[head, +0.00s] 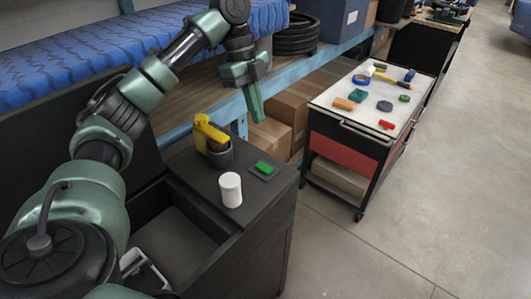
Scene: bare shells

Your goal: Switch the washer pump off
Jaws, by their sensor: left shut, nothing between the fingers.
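A small switch with a bright green rocker (264,168) sits on a dark plate on top of the black cabinet (278,190). I cannot tell from here which way the rocker is tipped. My left gripper (257,118) is shut and empty, its green fingers pointing down. It is in the air above and behind the switch, apart from it. My right gripper is not in view.
A white cylinder (230,190) stands left of the switch. A yellow tool (207,133) sits in a dark cup (220,157) behind it. A tool cart (345,128) with several small items stands to the right. Open floor (430,200) lies beyond.

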